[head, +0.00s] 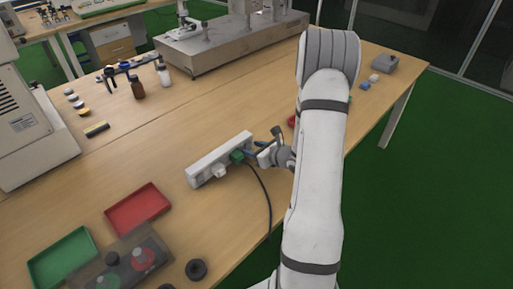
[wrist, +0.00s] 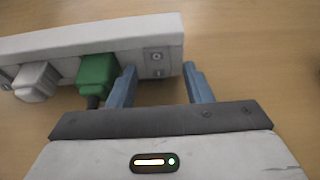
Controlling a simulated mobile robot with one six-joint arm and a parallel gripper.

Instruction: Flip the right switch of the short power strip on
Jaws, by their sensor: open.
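A short white power strip (head: 215,160) lies on the wooden table in the head view. It also shows across the top left of the wrist view (wrist: 90,42). A white plug (wrist: 36,80) and a green plug (wrist: 97,74) sit in its front side. A small switch (wrist: 156,63) shows on its front face near the right end. My gripper (wrist: 160,84) is open, with its blue fingers spread. The left finger is beside the green plug and the right finger is by the strip's right end. The switch lies between them. I cannot tell whether the fingers touch the strip.
A black cable (head: 267,195) runs from the strip over the table's front edge. A red tray (head: 138,209) and a green tray (head: 63,258) stand at lower left. The table behind the strip is mostly clear.

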